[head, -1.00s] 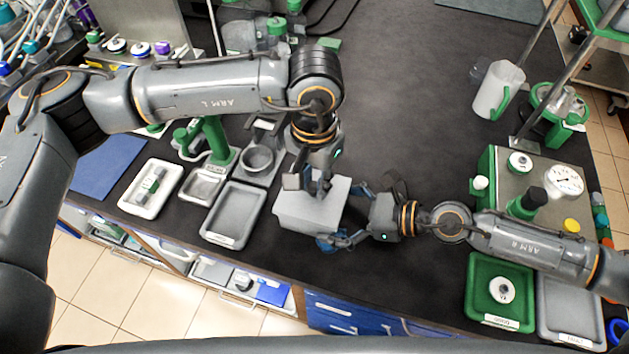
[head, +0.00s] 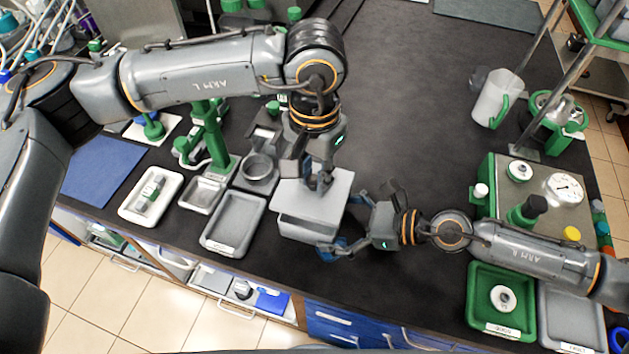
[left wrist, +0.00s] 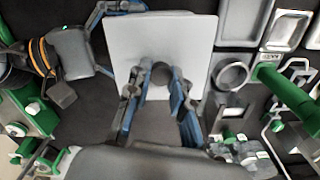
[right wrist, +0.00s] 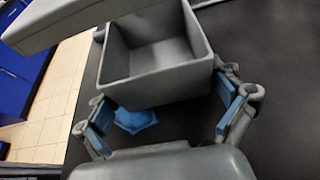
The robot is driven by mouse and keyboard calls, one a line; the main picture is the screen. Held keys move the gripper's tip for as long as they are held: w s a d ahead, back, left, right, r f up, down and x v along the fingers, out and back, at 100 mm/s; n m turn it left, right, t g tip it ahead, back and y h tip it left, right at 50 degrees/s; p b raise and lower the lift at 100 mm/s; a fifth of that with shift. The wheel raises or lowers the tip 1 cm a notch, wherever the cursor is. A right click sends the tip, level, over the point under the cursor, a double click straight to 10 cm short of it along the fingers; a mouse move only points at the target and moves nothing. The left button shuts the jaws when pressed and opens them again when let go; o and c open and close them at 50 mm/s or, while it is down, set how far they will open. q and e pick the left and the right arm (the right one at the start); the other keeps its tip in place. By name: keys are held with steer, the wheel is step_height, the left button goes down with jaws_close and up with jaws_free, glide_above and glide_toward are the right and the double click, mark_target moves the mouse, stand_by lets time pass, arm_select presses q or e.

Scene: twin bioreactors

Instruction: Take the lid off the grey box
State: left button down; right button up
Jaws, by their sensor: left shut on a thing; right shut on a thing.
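The grey lid (head: 312,196) is a flat square plate with a round knob (left wrist: 158,88) in its middle. My left gripper (head: 318,186) is shut on the knob from above. The lid also shows in the right wrist view (right wrist: 75,22), raised and tilted relative to the box. The grey box (head: 308,231) stands below it on the dark bench; in the right wrist view (right wrist: 150,88) its inside shows and looks empty. My right gripper (head: 345,240) is shut on the box from the right side, its fingers (right wrist: 165,118) at opposite outer walls.
A grey tray (head: 233,220), a small grey dish (head: 201,194) and a white tray (head: 150,194) lie left of the box.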

steer(key=o, duration=1.3)
steer(key=shift+o, duration=0.2)
